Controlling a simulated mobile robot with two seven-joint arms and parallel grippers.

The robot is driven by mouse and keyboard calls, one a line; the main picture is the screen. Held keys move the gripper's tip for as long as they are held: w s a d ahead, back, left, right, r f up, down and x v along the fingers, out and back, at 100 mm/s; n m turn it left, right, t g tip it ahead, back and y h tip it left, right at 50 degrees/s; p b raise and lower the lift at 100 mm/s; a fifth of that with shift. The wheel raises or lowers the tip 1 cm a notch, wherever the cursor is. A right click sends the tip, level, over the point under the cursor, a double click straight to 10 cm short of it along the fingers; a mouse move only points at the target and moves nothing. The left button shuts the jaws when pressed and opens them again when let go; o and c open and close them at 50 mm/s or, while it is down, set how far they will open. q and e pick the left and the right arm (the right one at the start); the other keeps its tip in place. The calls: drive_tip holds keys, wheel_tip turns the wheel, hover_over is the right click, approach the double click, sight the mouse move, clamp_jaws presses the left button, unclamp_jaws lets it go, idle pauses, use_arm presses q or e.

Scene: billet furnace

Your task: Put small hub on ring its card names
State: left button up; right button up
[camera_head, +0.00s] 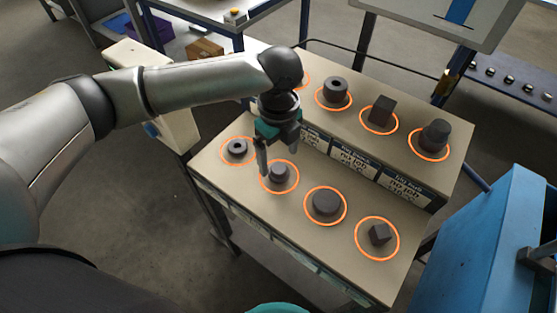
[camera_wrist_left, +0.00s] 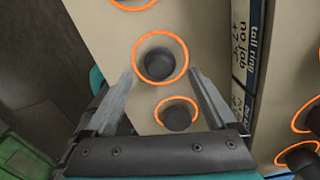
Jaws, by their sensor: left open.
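A small dark stepped piece, which looks like the small hub (camera_head: 279,173), stands inside an orange ring on the lower front shelf (camera_head: 303,235) in the head view. My left gripper (camera_head: 274,160) is open and points down just above and behind it, holding nothing. In the left wrist view the open fingers (camera_wrist_left: 162,74) straddle a dark round piece (camera_wrist_left: 160,64) in an orange ring. I cannot tell from that view which piece it is. Cards (camera_head: 352,160) line the step behind the lower row; several read "no job". The front-edge cards are too oblique to read. My right gripper is not in view.
The raised back row holds a tall ring (camera_head: 335,90), a block (camera_head: 382,109) and a larger hub (camera_head: 435,134). A blue cabinet (camera_head: 485,245) stands at right.

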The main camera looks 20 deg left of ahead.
sight(279, 167)
use_arm(q)
wheel_tip(279, 167, up, 8)
drive_tip(key=p, duration=0.1)
drive_tip(key=shift+p, duration=0.35)
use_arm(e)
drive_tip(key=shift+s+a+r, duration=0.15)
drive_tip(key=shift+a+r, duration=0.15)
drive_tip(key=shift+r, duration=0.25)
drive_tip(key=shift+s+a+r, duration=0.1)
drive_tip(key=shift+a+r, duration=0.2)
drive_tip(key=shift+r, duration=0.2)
use_arm(q)
drive_tip(key=shift+f, duration=0.15)
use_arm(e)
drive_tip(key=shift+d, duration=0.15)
